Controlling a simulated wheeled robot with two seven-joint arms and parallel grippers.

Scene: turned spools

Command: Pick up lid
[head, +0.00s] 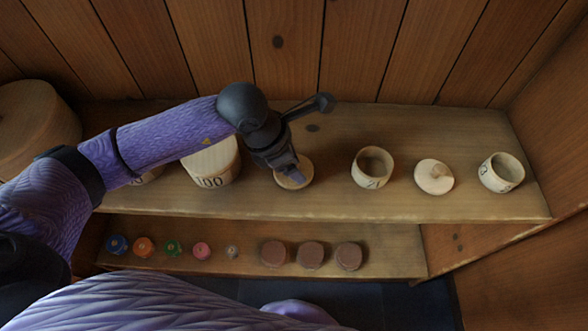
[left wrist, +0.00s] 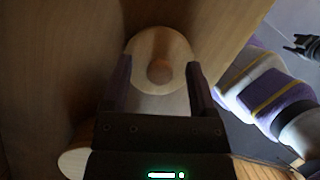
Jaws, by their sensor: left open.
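A round pale wooden lid (head: 307,170) lies on the upper shelf, partly covered by my left gripper (head: 292,176) in the head view. In the left wrist view the lid (left wrist: 145,50) shows a round knob (left wrist: 159,71) at its middle. The left gripper's two fingers are apart, one on each side of the knob, and hold nothing. I cannot tell whether they touch the lid. A second knobbed lid (head: 434,178) lies further right on the shelf. A dark gripper, apparently my right one (left wrist: 302,46), shows at the right edge of the wrist view; its jaws are unclear.
Two open wooden cups (head: 371,180) and (head: 502,185) stand either side of the second lid. A canister marked 100 (head: 212,178) stands left of my gripper. The lower shelf holds coloured spools (head: 143,247) and brown round blocks (head: 311,255). A plank wall rises behind.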

